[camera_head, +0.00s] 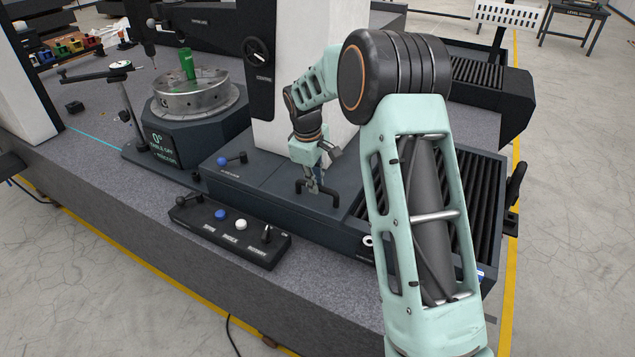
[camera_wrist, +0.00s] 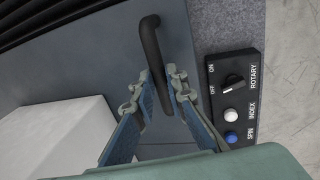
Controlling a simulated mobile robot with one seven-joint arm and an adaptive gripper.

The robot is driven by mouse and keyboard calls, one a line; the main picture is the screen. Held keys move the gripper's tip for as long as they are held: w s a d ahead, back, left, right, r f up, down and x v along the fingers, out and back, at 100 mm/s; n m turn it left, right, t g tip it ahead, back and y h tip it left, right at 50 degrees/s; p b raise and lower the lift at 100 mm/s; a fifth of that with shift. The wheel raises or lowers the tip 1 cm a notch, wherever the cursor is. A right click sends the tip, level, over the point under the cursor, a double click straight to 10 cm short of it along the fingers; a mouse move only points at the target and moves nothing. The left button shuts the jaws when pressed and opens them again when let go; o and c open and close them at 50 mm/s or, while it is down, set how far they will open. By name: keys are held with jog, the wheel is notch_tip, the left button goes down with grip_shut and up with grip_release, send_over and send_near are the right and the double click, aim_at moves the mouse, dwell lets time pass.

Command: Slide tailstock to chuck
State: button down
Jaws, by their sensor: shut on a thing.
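The tailstock appears to be the white column (camera_head: 289,120) on a dark grey base (camera_head: 245,183). A black bar handle (camera_head: 333,187) stands up from the base near its right end. My gripper (camera_head: 312,184) is shut on this handle. In the wrist view, my gripper's fingers (camera_wrist: 163,82) close around the handle (camera_wrist: 152,48) near its lower end. The round silver chuck (camera_head: 190,103) sits on a dark pedestal to the left of the column, with a green cylinder (camera_head: 187,64) upright on it. A gap separates chuck and column.
A control box (camera_head: 228,230) with knobs lies in front of the base; it shows in the wrist view too (camera_wrist: 232,100). A lever with a blue knob (camera_head: 222,161) is on the base. Black ribbed bellows (camera_head: 480,197) cover the right. A gauge stand (camera_head: 128,110) stands left of the chuck.

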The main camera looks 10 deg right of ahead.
jog(key=shift+w+a+r, duration=0.15)
jog(key=shift+w+a, duration=0.05)
jog(key=shift+a, duration=0.1)
jog(key=c, duration=1.9)
grip_release()
jog(key=shift+c, duration=0.2)
jog(key=shift+d, duration=0.1)
notch_tip(320, 180, up, 12)
jog(key=s+a, duration=0.1)
jog(key=s, duration=0.1)
jog(key=shift+a, duration=0.2)
